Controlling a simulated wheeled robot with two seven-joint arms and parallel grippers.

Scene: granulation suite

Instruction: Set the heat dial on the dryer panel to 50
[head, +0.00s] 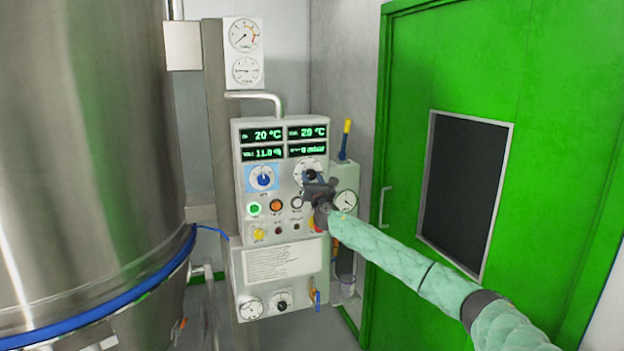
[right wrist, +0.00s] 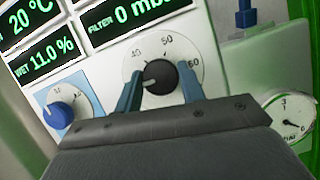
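The dryer panel (head: 278,212) is a pale box with green displays. The heat dial (right wrist: 160,77) is a black round knob on a white scale plate; 50 and 60 can be read on its upper and right side. Its white pointer line points left, away from the 50. The dial also shows in the head view (head: 311,174), partly behind my gripper. My right gripper (right wrist: 160,82) has its blue fingers on either side of the knob, seemingly pressed against it. It also shows in front of the panel in the head view (head: 316,186). My left gripper is not in view.
A blue dial (head: 263,178) sits left of the heat dial, with lit buttons (head: 276,205) below. A pressure gauge (head: 346,201) is close on the right. A large steel vessel (head: 85,150) fills the left; a green door (head: 400,100) stands on the right.

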